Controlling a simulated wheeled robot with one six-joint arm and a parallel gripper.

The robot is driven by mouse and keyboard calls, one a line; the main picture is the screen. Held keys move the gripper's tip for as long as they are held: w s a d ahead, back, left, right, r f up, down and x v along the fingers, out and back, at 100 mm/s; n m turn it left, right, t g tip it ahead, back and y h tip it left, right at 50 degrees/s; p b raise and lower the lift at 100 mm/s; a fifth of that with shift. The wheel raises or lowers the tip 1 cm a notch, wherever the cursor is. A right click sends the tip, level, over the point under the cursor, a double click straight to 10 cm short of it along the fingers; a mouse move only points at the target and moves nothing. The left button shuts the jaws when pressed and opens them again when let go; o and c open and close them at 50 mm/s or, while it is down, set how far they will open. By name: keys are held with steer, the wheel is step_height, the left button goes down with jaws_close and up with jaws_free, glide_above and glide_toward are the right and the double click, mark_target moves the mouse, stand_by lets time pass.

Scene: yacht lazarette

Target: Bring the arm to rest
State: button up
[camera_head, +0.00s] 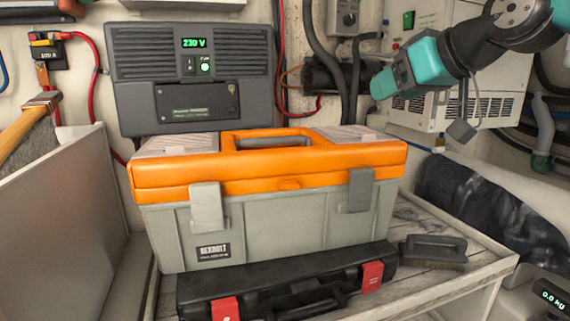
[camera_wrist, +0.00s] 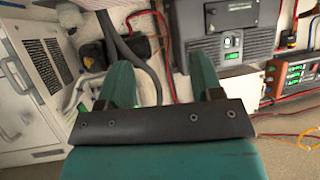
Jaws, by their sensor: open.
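My gripper (camera_head: 384,84), teal with dark parts, is raised at the upper right of the head view, in front of a white vented unit (camera_head: 462,98). It is above and to the right of the toolbox, apart from it. In the wrist view my gripper (camera_wrist: 162,82) has its two teal fingers spread, with only background hoses and wall between them. It is open and holds nothing. My arm comes in from the top right corner of the head view.
A grey toolbox (camera_head: 275,228) with a closed orange lid stands on a wooden-topped bench. A black case (camera_head: 290,277) with red latches lies before it, a brush (camera_head: 435,248) to the right. A grey inverter (camera_head: 190,75) and hoses (camera_head: 350,75) line the wall. A black bag (camera_head: 480,205) lies right.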

steer(key=s+a+f+g+h, duration=0.1)
steer(key=s+f+g, duration=0.4)
steer(key=s+f, duration=0.6)
steer(key=s+a+f+n+g, duration=0.1)
steer(key=s+f+g, duration=0.4)
steer(key=s+f, duration=0.7)
steer(key=s+a, duration=0.1)
steer(key=s, duration=0.2)
steer(key=shift+g+h, duration=0.4)
